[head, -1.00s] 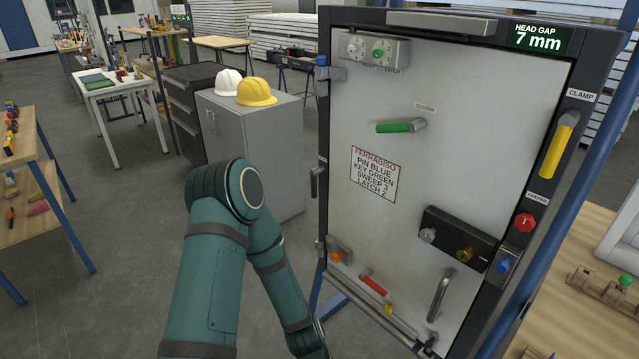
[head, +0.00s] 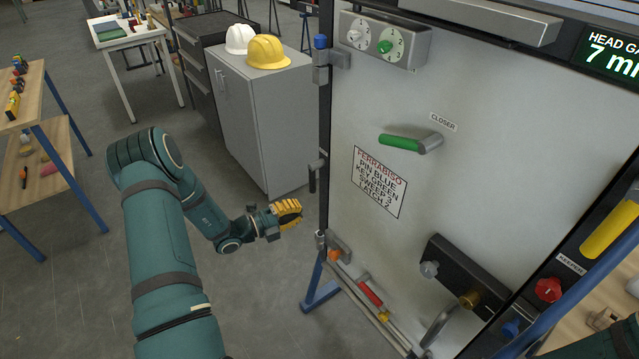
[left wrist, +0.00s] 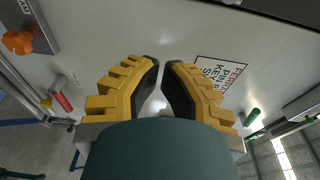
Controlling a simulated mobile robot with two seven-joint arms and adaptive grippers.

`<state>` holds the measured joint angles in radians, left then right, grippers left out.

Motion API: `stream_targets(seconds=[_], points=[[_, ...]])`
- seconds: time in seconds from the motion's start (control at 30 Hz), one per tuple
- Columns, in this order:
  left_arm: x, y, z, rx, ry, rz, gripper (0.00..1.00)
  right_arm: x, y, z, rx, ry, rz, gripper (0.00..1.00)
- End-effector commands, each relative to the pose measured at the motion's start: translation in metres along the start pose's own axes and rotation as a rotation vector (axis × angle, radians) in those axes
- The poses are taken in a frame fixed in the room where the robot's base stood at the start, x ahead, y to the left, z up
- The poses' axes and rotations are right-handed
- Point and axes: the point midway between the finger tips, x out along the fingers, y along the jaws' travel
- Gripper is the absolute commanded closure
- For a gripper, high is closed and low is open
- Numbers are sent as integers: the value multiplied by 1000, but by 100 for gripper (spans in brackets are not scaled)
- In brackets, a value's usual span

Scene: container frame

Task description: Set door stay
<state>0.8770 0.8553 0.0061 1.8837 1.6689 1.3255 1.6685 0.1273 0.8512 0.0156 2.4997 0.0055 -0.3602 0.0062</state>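The door panel (head: 375,95) stands upright in a dark frame. Low on it are an orange knob (head: 334,255) on a grey bracket, a red handle (head: 370,292) and a small yellow knob (head: 384,316) along a rail; I cannot tell which is the door stay. There the orange knob (left wrist: 18,42) and red handle (left wrist: 64,102) lie left of the fingers.
A green closer handle (head: 400,142), a two-dial box (head: 385,40) and a printed note (head: 379,182) are on the door. A black lock block (head: 465,275) and red keeper knob (head: 548,289) are lower right.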

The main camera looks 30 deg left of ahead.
Motion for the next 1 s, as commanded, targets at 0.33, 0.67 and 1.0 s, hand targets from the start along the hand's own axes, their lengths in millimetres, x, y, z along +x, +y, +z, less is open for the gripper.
stream_targets(seconds=[0.33, 0.67, 1.0], points=[[-1, -1, 2, -7, -9, -7, 100, 0, 0, 0, 0, 0, 0, 53], [34, -1, 2, -5, -4, -8, 100, 3, 1, 1, -1, -2, 0, 53], [101, -1, 2, -6, -4, -7, 100, 8, 3, 4, -2, -8, -1, 53]])
